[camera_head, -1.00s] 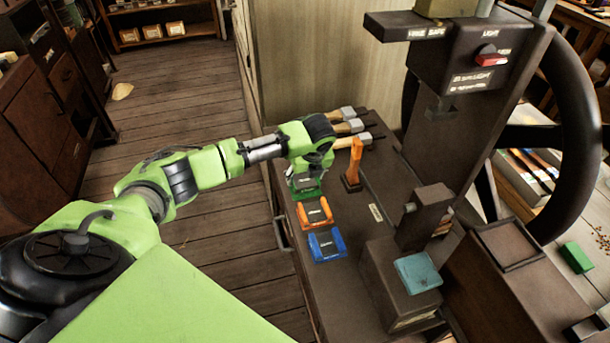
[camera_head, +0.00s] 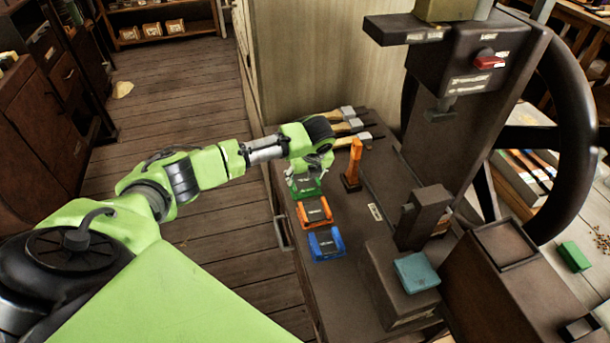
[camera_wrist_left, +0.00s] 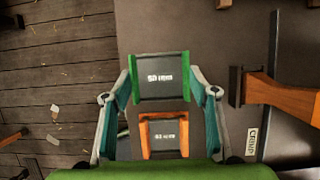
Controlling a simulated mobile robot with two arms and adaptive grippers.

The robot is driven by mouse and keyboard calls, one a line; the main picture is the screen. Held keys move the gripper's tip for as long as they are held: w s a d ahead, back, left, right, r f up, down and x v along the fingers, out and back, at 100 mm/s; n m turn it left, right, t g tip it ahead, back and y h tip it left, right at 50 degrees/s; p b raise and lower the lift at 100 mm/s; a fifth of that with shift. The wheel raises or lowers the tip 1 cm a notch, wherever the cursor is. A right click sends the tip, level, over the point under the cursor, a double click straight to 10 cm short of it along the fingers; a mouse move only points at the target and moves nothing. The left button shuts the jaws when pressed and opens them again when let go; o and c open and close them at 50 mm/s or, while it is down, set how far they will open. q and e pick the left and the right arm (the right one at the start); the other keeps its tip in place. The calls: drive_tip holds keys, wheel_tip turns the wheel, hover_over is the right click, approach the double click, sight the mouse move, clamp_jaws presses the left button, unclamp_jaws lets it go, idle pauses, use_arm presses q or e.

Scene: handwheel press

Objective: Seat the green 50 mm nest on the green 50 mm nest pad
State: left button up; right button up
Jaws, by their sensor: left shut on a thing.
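The green 50 mm nest (camera_head: 306,188) is at the far end of a row on the dark bench. In the left wrist view the green 50 mm nest (camera_wrist_left: 161,77) has a dark face with a "50 mm" label and green sides. My left gripper (camera_wrist_left: 161,88) is shut on it, one finger at each green side. In the head view my left gripper (camera_head: 307,172) is over the nest and partly covers it. I cannot tell whether the nest touches the bench. I cannot make out a green 50 mm nest pad for certain. My right gripper is not in view.
An orange nest (camera_head: 314,213) and a blue nest (camera_head: 326,243) sit nearer in the row. An upright orange handle (camera_head: 353,163) stands close right of my gripper. Several hammers (camera_head: 345,123) lie behind. The press with its handwheel (camera_head: 575,120) and a teal-topped block (camera_head: 417,272) stand right.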

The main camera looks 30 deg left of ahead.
use_arm(q)
drive_tip(key=shift+f, duration=0.85)
drive_tip(key=o, duration=1.5)
drive_tip(key=shift+f, duration=0.1)
drive_tip(key=v, duration=1.2)
